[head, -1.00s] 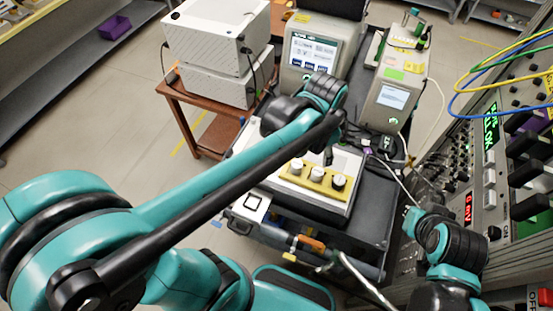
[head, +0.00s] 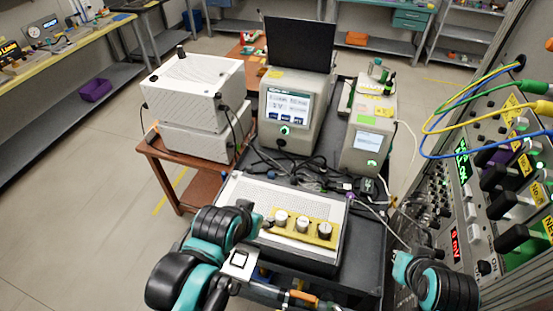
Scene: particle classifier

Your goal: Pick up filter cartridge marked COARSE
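Three short round cartridges with pale tops stand upright in a yellow holder (head: 289,238) on a white perforated box (head: 320,262). They are the left cartridge (head: 281,218), the middle cartridge (head: 302,223) and the right cartridge (head: 324,230). Their markings are too small to read, so I cannot tell which is COARSE. My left gripper (head: 264,222) is just left of the left cartridge, mostly hidden behind its own wrist; I cannot tell its opening or whether it touches anything.
The white box sits on a dark cart (head: 362,265). Behind it are cables, a grey instrument with a screen (head: 290,107) and a smaller instrument (head: 368,142). White boxes (head: 195,90) stand on a brown table at left. A panel rack (head: 470,185) closes the right side.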

